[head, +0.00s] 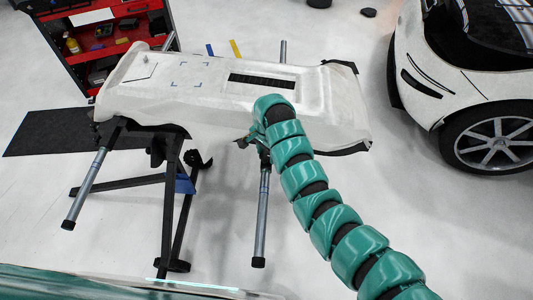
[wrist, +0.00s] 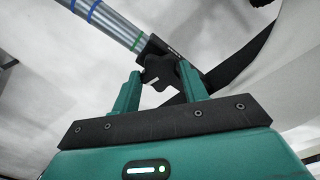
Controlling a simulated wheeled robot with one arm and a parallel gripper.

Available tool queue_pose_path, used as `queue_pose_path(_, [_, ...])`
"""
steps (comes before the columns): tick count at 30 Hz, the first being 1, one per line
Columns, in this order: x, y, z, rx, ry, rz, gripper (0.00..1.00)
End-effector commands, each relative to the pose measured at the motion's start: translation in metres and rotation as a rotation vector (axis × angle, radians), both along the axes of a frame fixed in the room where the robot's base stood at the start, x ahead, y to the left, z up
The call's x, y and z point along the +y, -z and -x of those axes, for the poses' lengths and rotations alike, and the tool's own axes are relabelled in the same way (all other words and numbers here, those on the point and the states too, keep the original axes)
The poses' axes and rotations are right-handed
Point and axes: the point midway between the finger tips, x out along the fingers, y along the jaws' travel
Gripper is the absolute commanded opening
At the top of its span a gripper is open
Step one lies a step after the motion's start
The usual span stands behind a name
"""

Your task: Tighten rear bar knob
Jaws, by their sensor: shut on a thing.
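The black lobed knob (wrist: 160,74) is in the wrist view, on a black clamp block at the end of a silver bar (wrist: 112,24) with blue and green bands. My gripper (wrist: 157,88) has its two teal fingers on either side of the knob and is shut on it. In the head view my gripper (head: 246,141) is small and partly hidden by my teal arm, under the near edge of the white bumper (head: 190,95). The bar (head: 263,205) beside it reaches down toward the front. The knob cannot be made out in the head view.
The bumper rests on a black stand (head: 167,220) with another silver bar (head: 88,185) at left. A white car (head: 450,90) is at right. Open floor lies between stand and car.

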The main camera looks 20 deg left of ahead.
Motion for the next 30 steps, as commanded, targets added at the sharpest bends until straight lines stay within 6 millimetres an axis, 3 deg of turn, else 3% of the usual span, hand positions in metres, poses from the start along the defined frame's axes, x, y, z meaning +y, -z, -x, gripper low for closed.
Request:
queue_pose_path(11, [-0.001, 0.0, 0.0, 0.0, 0.008, 0.001, 0.21])
queue_pose_path(12, [-0.001, 0.0, 0.0, 0.0, 0.007, 0.001, 0.45])
queue_pose_path(15, [-0.001, 0.0, 0.0, 0.0, 0.007, 0.001, 0.65])
queue_pose_path(25, [0.0, -0.001, 0.0, 0.0, 0.005, 0.0, 0.65])
queue_pose_path(30, [0.001, -0.016, -0.001, -0.003, 0.005, -0.002, 0.65])
